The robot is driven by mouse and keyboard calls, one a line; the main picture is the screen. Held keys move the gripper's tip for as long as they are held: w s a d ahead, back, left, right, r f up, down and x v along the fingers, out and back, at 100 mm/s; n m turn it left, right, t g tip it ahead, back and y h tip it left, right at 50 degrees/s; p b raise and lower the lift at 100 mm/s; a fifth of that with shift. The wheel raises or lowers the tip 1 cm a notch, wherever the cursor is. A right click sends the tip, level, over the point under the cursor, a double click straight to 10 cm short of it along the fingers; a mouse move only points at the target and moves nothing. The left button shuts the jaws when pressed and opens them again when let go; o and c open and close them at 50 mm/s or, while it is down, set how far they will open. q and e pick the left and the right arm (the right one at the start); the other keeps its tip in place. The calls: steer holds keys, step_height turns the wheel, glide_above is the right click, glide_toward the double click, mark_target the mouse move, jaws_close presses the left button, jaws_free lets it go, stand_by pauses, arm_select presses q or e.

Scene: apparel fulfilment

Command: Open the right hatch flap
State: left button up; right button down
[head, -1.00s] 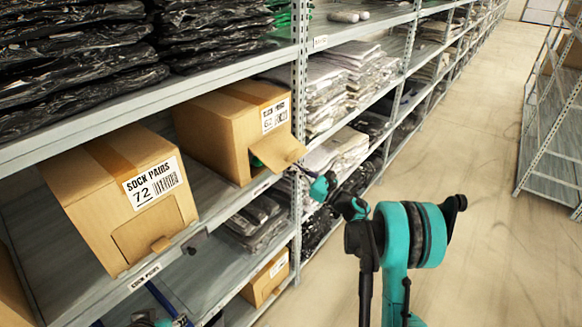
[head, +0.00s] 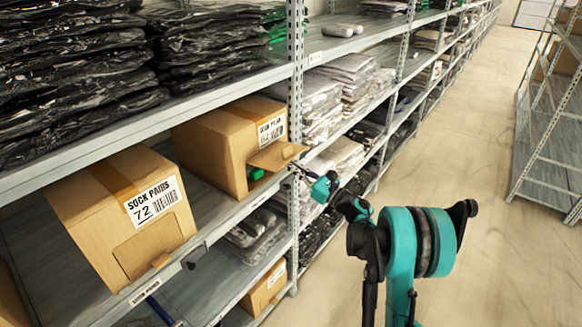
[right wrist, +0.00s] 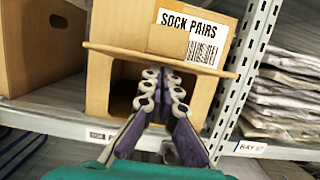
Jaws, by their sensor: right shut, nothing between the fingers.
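The right carton (head: 215,140) stands on the middle shelf. Its hatch flap (head: 272,156) is swung up and out, about level, with the opening under it and something green (head: 255,174) inside. In the right wrist view the flap (right wrist: 120,52) crosses above the opening (right wrist: 125,85), below the carton's SOCK PAIRS label (right wrist: 192,35). My right gripper (head: 302,172) is at the flap's outer side. In the right wrist view its fingers (right wrist: 163,82) are shut and empty, with the tips just below the flap; contact is unclear. My left gripper is not visible.
The left carton (head: 110,205) has a shut hatch flap (head: 155,245). A rack upright (head: 296,110) stands just right of the right carton. Folded bagged garments (head: 340,80) fill shelves beyond it. The aisle floor (head: 470,150) at right is clear.

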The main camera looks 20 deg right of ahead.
steer(key=b+v, duration=0.3)
steer(key=v, duration=0.7)
steer(key=shift+f, duration=0.35)
steer(key=shift+s, duration=0.1)
